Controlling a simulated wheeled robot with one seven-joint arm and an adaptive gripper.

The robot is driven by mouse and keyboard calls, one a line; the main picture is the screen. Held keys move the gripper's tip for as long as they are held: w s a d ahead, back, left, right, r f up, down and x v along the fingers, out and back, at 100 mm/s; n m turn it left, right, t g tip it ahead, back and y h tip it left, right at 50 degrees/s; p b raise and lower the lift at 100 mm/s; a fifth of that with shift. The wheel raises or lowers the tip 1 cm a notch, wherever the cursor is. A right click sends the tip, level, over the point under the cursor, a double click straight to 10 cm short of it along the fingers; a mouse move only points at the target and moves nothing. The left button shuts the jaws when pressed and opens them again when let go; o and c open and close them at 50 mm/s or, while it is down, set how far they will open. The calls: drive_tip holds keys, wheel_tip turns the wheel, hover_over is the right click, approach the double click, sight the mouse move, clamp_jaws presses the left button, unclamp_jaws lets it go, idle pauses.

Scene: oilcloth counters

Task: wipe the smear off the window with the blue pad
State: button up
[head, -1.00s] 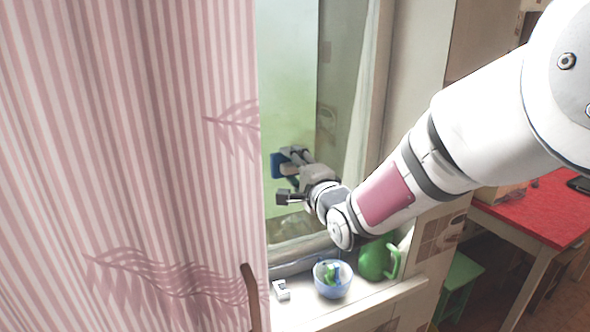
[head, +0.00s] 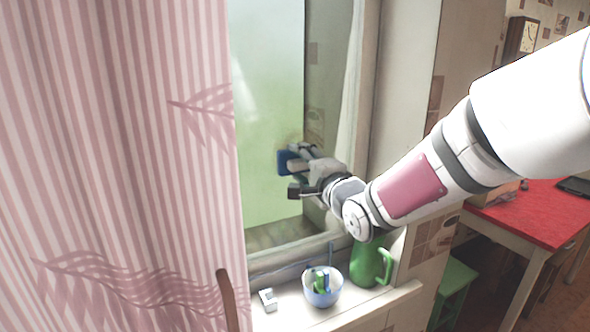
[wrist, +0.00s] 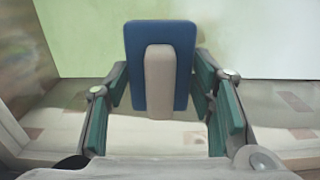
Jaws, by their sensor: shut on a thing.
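The blue pad (head: 284,162) is in my gripper (head: 297,169), in front of the window pane (head: 266,100). In the wrist view the blue pad (wrist: 180,36) stands upright, its beige handle (wrist: 159,80) towards me between the two fingers of my gripper (wrist: 161,100). My gripper is shut on it. I cannot tell whether the pad's far face touches the glass. A faint brownish patch (head: 291,137) shows on the glass just above the pad; I cannot tell whether it is the smear. The pad hides the glass behind it.
A pink striped curtain (head: 120,150) covers the left side. On the sill (head: 300,318) stand a bowl (head: 322,292) with green and blue things in it, a green jug (head: 366,265) under my arm, and a small white object (head: 268,300). A red table (head: 535,210) is at right.

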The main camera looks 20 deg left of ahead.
sight(316, 142)
drive_tip(key=shift+w+d+r+b, duration=0.15)
drive_tip(key=shift+w+d+r, duration=0.15)
drive_tip(key=shift+w+d, duration=0.4)
drive_tip(key=shift+w+d+r+b, duration=0.1)
drive_tip(key=shift+w+d+r, duration=0.2)
drive_tip(key=shift+w+d, duration=0.35)
drive_tip(key=shift+w+d+r+b, duration=0.15)
drive_tip(key=shift+w+d+r, duration=0.25)
drive_tip(key=shift+w, duration=0.45)
drive_tip(key=shift+s+a+f, duration=0.1)
drive_tip(key=shift+s+a, duration=1.05)
drive_tip(key=shift+s, duration=0.3)
drive_tip(key=shift+s+a+f, duration=0.1)
drive_tip(key=shift+s+a, duration=1.05)
drive_tip(key=shift+s, duration=0.3)
drive_tip(key=shift+s+a, duration=1.25)
drive_tip(key=shift+s, duration=0.05)
drive_tip(key=shift+s+r+p, duration=0.1)
drive_tip(key=shift+r+p, duration=0.2)
drive_tip(key=shift+r, duration=0.65)
drive_tip(key=shift+w+d+f+b, duration=0.1)
drive_tip(key=shift+w+d+b, duration=0.4)
drive_tip(key=shift+w, duration=0.25)
drive_tip(key=shift+w+d+b, duration=0.35)
drive_tip(key=shift+w+d, duration=0.35)
drive_tip(key=shift+w, duration=0.1)
drive_tip(key=shift+w+d, duration=1.2)
drive_tip(key=shift+w, duration=0.2)
drive_tip(key=shift+w+d, duration=1.2)
drive_tip(key=shift+w, duration=0.15)
